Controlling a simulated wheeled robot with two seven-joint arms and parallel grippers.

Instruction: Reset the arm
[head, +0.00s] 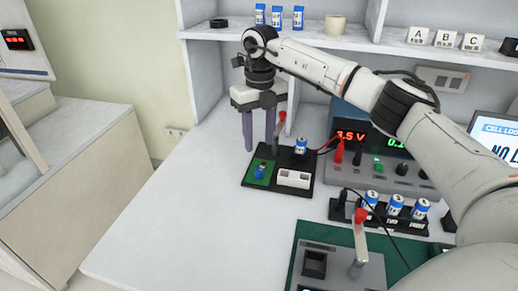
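My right arm reaches in from the right side of the head view. Its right gripper (260,147) hangs pointing down over the back left part of a small black board (283,186). Its two purple fingers stand apart, with no object seen held between them. A red-tipped lever (282,118) rises right beside the fingers; whether they touch cannot be told. On the board are a green pad with a blue piece (260,172), a white block (294,179) and an upright blue-and-white cell (301,145). My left gripper is not in view.
A power supply (376,168) with red digits stands behind. A black rack (379,217) holds several cells. A green mat (396,249) at the front carries a grey fixture with a red-knobbed lever (360,220). Shelves line the back. The table's left part (170,210) is clear.

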